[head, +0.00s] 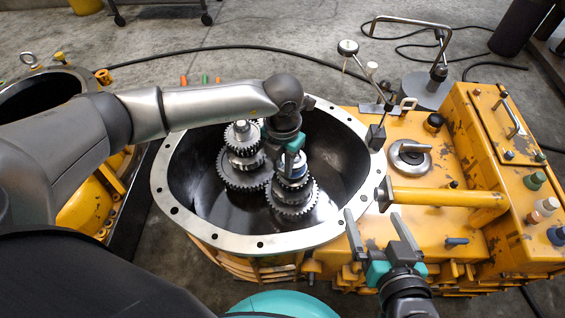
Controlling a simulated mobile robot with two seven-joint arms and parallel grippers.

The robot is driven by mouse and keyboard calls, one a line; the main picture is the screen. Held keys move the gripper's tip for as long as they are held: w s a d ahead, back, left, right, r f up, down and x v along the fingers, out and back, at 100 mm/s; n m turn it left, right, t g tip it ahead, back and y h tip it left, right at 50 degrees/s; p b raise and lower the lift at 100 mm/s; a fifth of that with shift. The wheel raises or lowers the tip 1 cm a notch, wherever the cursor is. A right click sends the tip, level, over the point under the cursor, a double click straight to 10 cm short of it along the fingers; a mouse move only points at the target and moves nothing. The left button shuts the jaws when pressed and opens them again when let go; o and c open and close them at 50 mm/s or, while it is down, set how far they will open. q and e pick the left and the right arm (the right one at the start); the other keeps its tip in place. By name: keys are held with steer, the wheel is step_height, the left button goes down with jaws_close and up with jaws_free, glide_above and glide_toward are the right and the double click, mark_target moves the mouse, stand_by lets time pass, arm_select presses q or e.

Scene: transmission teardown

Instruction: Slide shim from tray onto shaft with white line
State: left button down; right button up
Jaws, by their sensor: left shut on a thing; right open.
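Two shafts with stacked gears stand upright inside the round open housing (262,244). The left gear stack (240,168) shows its top; the right gear stack (293,200) is partly covered by my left gripper. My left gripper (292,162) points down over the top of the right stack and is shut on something. The held thing is too small and hidden to make out, so I cannot tell if it is the shim or whether it is around the shaft. I cannot make out a white line or a tray. My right gripper (381,232) is open and empty near the housing's front right rim.
A yellow machine body (445,240) with a yellow tube (445,197) and knobs fills the right side. A dial gauge stand (430,90) stands behind it. A second housing (45,95) is at far left. My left arm spans the main housing's back left rim.

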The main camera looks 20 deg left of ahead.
arm_select(q)
steer(key=shift+f+b, duration=0.4)
steer(key=shift+f, duration=0.7)
steer(key=shift+c, duration=0.9)
jaws_free()
steer(key=shift+r, duration=0.1)
step_height(320, 180, up, 8)
steer(key=p, duration=0.7)
steer(key=shift+d, duration=0.1)
